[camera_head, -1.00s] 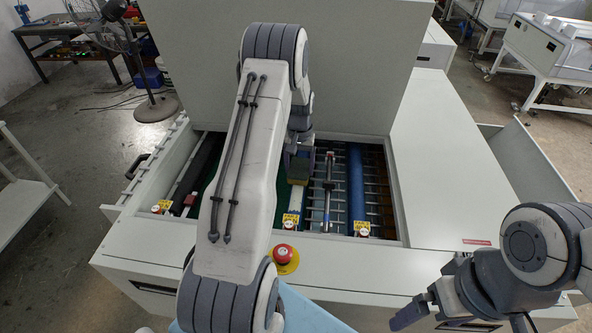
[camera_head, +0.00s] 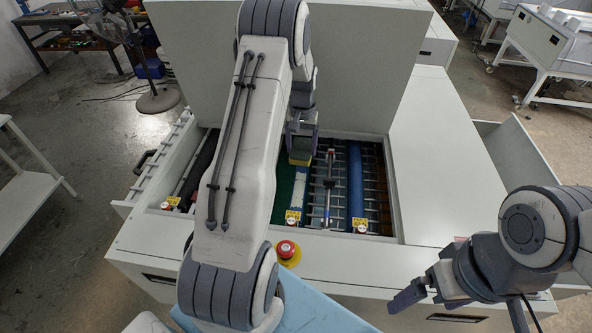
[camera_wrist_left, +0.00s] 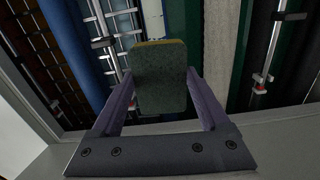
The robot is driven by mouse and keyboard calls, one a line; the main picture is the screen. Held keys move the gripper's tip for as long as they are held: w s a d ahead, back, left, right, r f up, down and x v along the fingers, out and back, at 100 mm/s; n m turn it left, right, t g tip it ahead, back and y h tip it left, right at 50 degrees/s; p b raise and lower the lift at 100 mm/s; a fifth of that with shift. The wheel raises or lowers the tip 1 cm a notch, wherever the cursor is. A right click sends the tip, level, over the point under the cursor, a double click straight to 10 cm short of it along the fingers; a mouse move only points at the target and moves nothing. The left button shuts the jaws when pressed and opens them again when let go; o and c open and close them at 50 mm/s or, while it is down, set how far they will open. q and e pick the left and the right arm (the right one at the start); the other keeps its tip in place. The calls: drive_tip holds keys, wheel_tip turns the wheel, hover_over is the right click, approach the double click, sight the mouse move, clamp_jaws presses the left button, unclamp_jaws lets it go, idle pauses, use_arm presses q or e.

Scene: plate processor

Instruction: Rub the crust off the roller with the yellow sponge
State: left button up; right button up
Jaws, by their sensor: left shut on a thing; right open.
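My left gripper (camera_head: 303,140) reaches down into the open machine bay and is shut on the yellow sponge (camera_head: 300,161). In the left wrist view the sponge (camera_wrist_left: 160,78) sits between the fingers, its dark greenish pad facing the camera and a thin yellow edge at top. A pale roller (camera_wrist_left: 218,45) lies beside it and a blue roller (camera_wrist_left: 80,50) further left; the blue roller (camera_head: 356,180) is to the sponge's right in the head view. My right gripper (camera_head: 455,303) is open and empty at the lower right.
The bay has metal rails, a dark roller (camera_head: 203,160) at left and a tall back panel (camera_head: 350,60). A red stop button (camera_head: 287,249) stands on the front rim. The white top at right (camera_head: 440,150) is clear.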

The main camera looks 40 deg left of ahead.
idle(0.5)
use_arm(q)
drive_tip(key=s+d+r+p, duration=0.2)
drive_tip(key=s+d+r, duration=0.1)
drive_tip(key=s+r, duration=0.3)
wheel_tip(320, 180, down, 7)
drive_tip(key=b, duration=0.6)
drive_tip(key=shift+s+d, duration=0.15)
drive_tip(key=shift+s, duration=0.05)
